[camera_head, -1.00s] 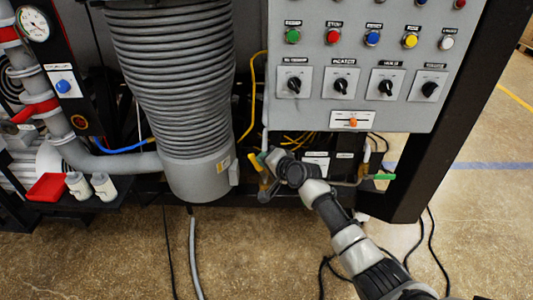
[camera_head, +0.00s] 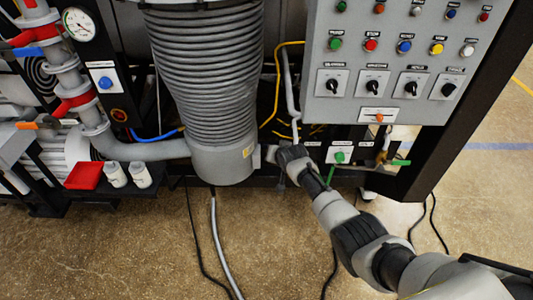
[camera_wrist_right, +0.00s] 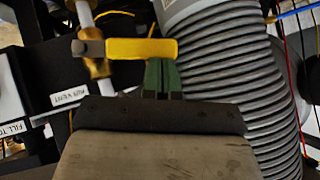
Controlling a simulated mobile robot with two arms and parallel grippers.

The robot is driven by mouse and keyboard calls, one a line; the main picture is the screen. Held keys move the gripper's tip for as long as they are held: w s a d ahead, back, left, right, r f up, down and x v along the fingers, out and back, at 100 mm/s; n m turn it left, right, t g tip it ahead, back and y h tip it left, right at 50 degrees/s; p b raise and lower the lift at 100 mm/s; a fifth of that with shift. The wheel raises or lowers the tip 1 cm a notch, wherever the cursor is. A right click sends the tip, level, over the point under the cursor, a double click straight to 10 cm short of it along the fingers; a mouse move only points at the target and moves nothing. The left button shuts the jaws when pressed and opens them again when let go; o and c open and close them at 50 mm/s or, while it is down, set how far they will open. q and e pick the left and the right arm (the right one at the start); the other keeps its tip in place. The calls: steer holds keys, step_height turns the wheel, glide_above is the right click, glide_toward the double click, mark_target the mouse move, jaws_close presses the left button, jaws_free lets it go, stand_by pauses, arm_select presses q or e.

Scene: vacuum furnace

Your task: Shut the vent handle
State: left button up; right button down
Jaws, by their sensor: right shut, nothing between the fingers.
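In the right wrist view a yellow handle (camera_wrist_right: 142,49) lies roughly level across the picture, on a brass valve (camera_wrist_right: 92,45) at its left. An upside-down label (camera_wrist_right: 68,95) that seems to read "vent" is just below left. My right gripper (camera_wrist_right: 163,78) is shut and empty; its green fingertips reach the handle's lower edge. I cannot tell whether they touch. In the head view my right gripper (camera_head: 278,160) is below the control panel, beside the ribbed hose's base. The yellow handle is not clearly visible there. My left gripper is not in view.
The control panel (camera_head: 388,90) with buttons and knobs overhangs at the right. The ribbed grey hose (camera_head: 212,80) stands close to the left of my gripper. Another valve has a green handle (camera_head: 400,162). Loose cables lie on the floor (camera_head: 130,250), which is otherwise open in front.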

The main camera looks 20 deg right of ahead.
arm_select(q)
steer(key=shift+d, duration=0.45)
arm_select(e)
steer(key=shift+s+d+f, duration=0.1)
steer(key=shift+d+f, duration=0.15)
steer(key=shift+d, duration=0.25)
steer(key=shift+s+d+f, duration=0.1)
steer(key=shift+d+f, duration=0.1)
steer(key=shift+d, duration=0.3)
steer(key=shift+r, duration=0.1)
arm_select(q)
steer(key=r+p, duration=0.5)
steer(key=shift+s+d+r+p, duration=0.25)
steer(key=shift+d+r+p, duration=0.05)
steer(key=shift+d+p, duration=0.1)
arm_select(e)
steer(key=w+r+v, duration=0.2)
steer(key=v, duration=1)
steer(key=shift+s+r, duration=0.3)
steer(key=shift+r, duration=0.05)
